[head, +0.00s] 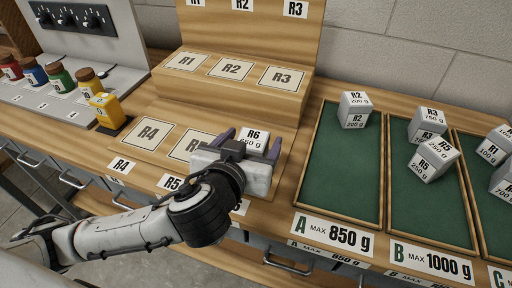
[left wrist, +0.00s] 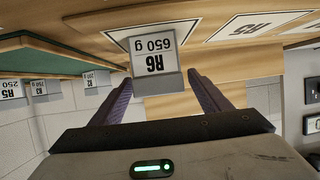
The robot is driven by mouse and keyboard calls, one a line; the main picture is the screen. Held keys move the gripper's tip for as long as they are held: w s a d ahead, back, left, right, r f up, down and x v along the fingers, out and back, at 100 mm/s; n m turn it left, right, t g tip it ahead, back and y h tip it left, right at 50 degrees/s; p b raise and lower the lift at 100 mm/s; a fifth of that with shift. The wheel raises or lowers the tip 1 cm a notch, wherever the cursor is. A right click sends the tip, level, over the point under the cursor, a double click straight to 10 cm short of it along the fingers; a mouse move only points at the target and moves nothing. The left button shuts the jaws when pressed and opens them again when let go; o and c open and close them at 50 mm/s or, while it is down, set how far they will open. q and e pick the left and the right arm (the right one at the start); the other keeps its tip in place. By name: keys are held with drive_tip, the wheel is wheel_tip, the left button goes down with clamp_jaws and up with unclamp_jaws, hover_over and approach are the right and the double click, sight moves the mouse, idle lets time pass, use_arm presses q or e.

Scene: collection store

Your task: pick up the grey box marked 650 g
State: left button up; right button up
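The grey box marked R6 650 g (head: 253,137) sits on the lower wooden step, at its right end. In the left wrist view the box (left wrist: 155,58) appears upside down, its label fully readable. My left gripper (head: 247,142) is at the box with its two purple fingers spread, one on each side. In the left wrist view the fingertips (left wrist: 160,78) flank the near part of the box, and no firm contact shows. In the head view the gripper body hides the front of the box. My right gripper is not in view.
Tray B (head: 430,226) holds R3 and R5 boxes. The raised step (head: 230,92) stands behind. Coloured jars (head: 60,77) and a yellow block (head: 106,109) stand left.

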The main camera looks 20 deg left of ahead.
use_arm(q)
drive_tip(key=c, duration=1.4)
drive_tip(key=shift+r, duration=0.15)
drive_tip(key=shift+c, duration=1)
